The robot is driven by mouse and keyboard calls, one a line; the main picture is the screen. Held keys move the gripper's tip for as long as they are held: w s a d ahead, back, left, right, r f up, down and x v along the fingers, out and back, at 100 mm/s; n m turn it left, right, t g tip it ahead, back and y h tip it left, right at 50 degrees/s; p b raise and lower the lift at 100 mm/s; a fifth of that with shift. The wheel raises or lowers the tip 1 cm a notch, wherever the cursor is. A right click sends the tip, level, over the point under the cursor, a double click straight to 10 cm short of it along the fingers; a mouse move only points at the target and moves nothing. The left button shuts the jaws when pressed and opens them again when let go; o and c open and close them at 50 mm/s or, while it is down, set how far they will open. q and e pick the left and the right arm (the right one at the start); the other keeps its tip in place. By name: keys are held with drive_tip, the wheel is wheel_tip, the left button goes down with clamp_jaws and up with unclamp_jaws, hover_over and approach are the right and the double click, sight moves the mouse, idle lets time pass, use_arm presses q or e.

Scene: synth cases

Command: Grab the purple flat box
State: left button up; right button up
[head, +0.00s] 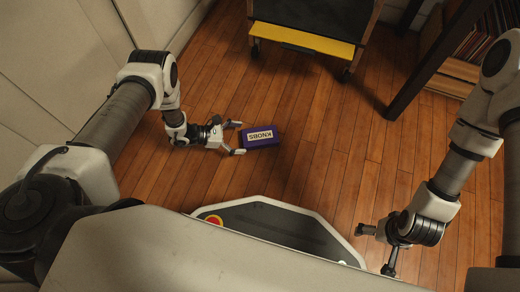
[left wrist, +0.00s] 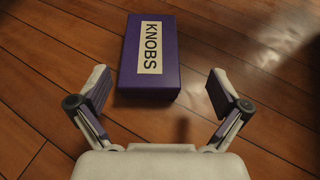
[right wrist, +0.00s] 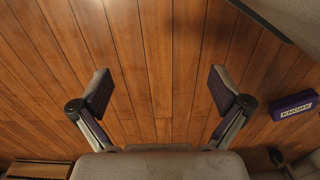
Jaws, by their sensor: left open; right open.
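The purple flat box (head: 261,142) lies on the wooden floor, with a pale label reading KNOBS. It also shows in the left wrist view (left wrist: 166,75), just beyond the open fingers, and at the right edge of the right wrist view (right wrist: 296,105). My left gripper (head: 237,138) is open and low over the floor, its fingertips at the near end of the box. In the left wrist view the box lies ahead and between the line of the two fingers, with nothing held. My right gripper (head: 378,250) is open and empty, well away from the box.
A dark cart with a yellow lower shelf (head: 303,40) on casters stands beyond the box. A shelf unit with books (head: 474,48) is at the upper right. Pale wall panels (head: 35,70) run along the left. The floor (head: 325,160) right of the box is clear.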

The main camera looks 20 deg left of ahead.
sight(259, 136)
use_arm(q)
drive_tip(key=b+x, duration=0.1)
drive_tip(key=x, duration=0.1)
drive_tip(key=b+x, duration=0.2)
drive_tip(key=w+b+x, duration=0.1)
drive_tip(key=x, duration=0.2)
drive_tip(key=shift+a+f, duration=0.2)
drive_tip(key=shift+w+d+b, duration=0.2)
drive_tip(key=shift+d+b, duration=0.1)
drive_tip(key=shift+r, duration=0.15)
drive_tip(key=c, duration=1.2)
